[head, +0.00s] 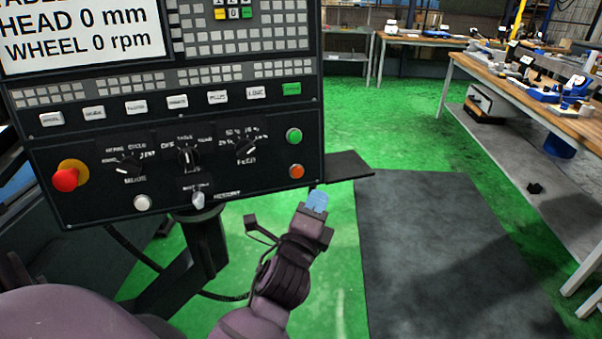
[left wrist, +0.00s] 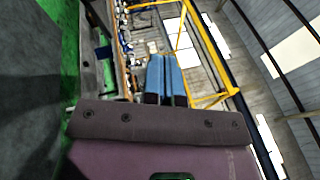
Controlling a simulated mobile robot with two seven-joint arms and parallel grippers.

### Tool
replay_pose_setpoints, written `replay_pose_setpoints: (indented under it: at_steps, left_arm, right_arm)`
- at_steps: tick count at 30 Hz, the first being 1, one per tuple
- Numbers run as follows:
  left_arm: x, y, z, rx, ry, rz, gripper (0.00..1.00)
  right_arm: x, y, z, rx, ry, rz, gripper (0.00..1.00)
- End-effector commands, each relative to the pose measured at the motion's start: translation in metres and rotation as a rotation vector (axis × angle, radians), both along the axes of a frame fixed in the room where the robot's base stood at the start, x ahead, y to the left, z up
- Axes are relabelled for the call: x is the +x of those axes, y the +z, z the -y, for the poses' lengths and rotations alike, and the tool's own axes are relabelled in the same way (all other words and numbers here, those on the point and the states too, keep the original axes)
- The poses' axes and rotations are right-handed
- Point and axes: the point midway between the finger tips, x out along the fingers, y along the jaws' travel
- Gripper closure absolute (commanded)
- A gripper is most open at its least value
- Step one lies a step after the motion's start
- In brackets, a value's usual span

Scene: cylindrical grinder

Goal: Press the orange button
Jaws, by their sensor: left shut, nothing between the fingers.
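The orange button (head: 296,171) is a small round button at the lower right of the black control panel (head: 220,185) in the head view, below a green button (head: 294,135). My left gripper (head: 316,200) has blue fingers and shows just below and to the right of the orange button, apart from it in the picture. Its fingers are shut with nothing between them. In the left wrist view the blue fingers (left wrist: 166,78) lie side by side, and the orange button is not visible there. My right gripper is not in view.
A red emergency knob (head: 66,179) on a yellow base, rotary dials and a white button (head: 142,203) share the panel. A dark ledge (head: 345,166) juts out at the panel's right. Workbenches (head: 540,100) stand at the right, beyond a dark floor mat (head: 440,250).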

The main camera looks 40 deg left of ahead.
Motion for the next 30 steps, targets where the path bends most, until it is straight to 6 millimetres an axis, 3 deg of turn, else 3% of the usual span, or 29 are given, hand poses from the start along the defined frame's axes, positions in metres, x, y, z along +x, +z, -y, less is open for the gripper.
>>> replay_pose_setpoints:
  at_steps: [16,30]
  left_arm:
    - [0.004,-0.002,-0.005,0.01,0.002,-0.004,1.0]
    - [0.035,-0.012,-0.046,0.01,0.001,-0.003,1.0]
  right_arm:
    - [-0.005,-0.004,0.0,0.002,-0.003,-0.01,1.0]
    - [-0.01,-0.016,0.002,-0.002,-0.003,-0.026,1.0]
